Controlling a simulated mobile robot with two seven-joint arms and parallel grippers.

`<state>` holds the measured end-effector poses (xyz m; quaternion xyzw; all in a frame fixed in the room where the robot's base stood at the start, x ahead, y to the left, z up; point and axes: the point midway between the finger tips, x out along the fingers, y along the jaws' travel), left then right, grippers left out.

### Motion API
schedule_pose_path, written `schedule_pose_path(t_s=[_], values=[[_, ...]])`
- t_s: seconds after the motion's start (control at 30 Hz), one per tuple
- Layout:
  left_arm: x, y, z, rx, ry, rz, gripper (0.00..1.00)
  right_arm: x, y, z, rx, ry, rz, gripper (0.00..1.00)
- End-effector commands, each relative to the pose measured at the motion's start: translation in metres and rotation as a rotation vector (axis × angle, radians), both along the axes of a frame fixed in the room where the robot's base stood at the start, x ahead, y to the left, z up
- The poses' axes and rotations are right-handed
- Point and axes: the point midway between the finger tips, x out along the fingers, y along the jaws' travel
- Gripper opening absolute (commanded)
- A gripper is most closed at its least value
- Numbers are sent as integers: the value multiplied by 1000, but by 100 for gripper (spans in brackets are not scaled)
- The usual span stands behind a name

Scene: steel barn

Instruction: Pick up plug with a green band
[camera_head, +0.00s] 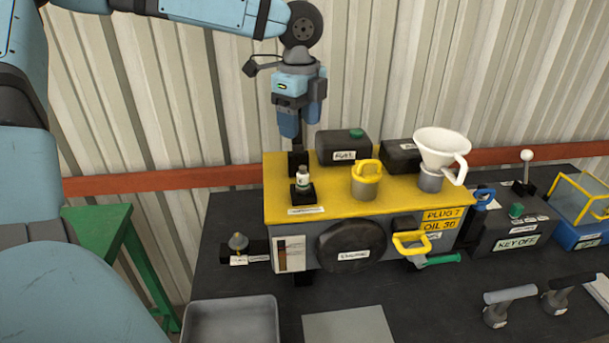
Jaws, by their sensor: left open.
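My right gripper is not in view.
The yellow top also holds a yellow-handled cap (367,178), a white funnel (440,150) and dark tanks (342,147). A grey tray (232,318) and flat grey plate (348,327) lie in front. A metal-tipped plug (238,242) stands left of the box.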

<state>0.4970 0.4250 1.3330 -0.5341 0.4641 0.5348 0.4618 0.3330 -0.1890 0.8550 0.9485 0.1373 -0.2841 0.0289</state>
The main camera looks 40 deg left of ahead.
Motion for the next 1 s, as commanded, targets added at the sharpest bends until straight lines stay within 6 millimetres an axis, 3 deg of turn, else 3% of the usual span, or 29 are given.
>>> schedule_pose_path(t_s=[0.13, 0.43, 0.67, 1.0], values=[[0, 0, -16, -1, 4, 0, 63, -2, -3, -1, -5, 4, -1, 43], [-1, 0, -73, 0, 5, 0, 63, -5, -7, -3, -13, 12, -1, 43], [0, -1, -89, 1, 2, 0, 63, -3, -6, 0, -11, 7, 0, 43], [3, -5, -133, 1, 2, 0, 63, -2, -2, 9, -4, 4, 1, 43]])
